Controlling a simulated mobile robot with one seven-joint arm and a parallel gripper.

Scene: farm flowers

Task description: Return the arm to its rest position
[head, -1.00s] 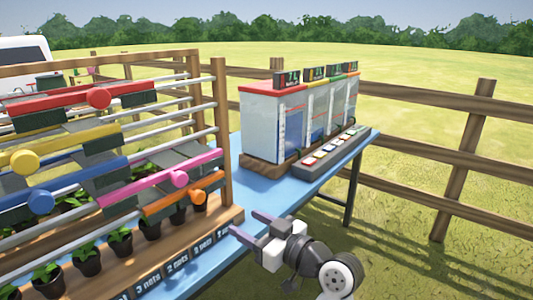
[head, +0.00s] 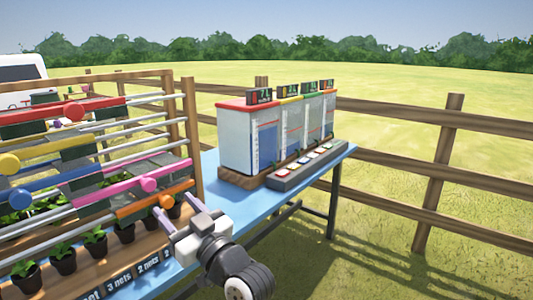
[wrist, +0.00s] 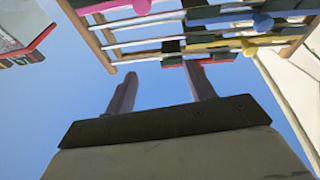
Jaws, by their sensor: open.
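My arm reaches in from the bottom of the head view. My gripper (head: 178,207) is open and empty, with its two purple-grey fingers apart, near the right end of the wooden rack (head: 188,130) and above the front edge of the blue table (head: 262,205). In the wrist view my gripper (wrist: 163,75) shows both fingers spread, with nothing between them. The rack's coloured bars, such as the pink bar (wrist: 110,5), show beyond the fingertips there.
Potted seedlings (head: 62,260) stand in the rack behind labels reading "nets". A white cabinet (head: 235,140) with number displays stands further back, with a button panel (head: 308,165) in front. A wooden fence (head: 438,170) runs behind. Grass right of the table is open.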

